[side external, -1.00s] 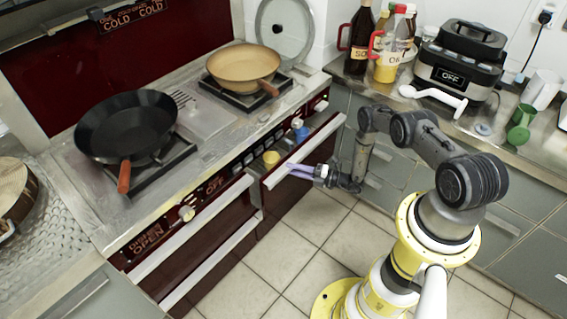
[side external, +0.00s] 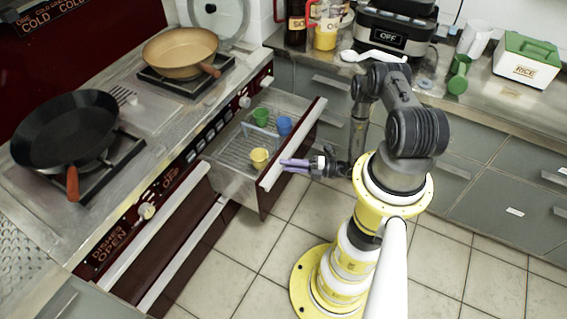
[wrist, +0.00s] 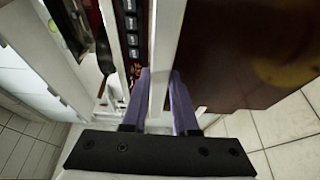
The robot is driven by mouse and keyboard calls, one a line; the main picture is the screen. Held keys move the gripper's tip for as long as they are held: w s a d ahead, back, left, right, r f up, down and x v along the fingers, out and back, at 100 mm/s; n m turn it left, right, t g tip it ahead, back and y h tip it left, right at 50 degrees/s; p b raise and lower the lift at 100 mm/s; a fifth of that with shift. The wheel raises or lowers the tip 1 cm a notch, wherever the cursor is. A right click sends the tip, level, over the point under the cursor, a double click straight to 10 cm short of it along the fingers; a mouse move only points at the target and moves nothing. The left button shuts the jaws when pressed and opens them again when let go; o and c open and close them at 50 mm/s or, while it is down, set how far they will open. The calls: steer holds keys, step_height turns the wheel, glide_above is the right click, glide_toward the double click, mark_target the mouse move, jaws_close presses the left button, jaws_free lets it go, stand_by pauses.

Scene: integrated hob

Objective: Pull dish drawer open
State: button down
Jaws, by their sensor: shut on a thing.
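The dish drawer (side external: 232,172) stands pulled well out of the hob front in the side external view. Its rack holds a yellow cup (side external: 259,159), a blue cup (side external: 284,126) and a green cup (side external: 261,117). A pale handle bar (side external: 272,176) runs along the drawer's dark red front. My gripper (side external: 293,163) is shut on this bar from the outer side, with purple fingers. In the wrist view, the two purple fingers (wrist: 163,100) lie on either side of the pale bar. The fingertips' exact contact is partly hidden.
A black pan (side external: 65,128) and a tan pan (side external: 180,50) sit on the hob above. Another drawer with a pale handle (side external: 165,240) is at the lower left. Tiled floor (side external: 240,260) is clear in front. Grey cabinets (side external: 480,190) stand at the right.

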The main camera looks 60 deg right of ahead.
steer(key=shift+d, duration=0.1)
steer(key=c, duration=0.7)
jaws_free()
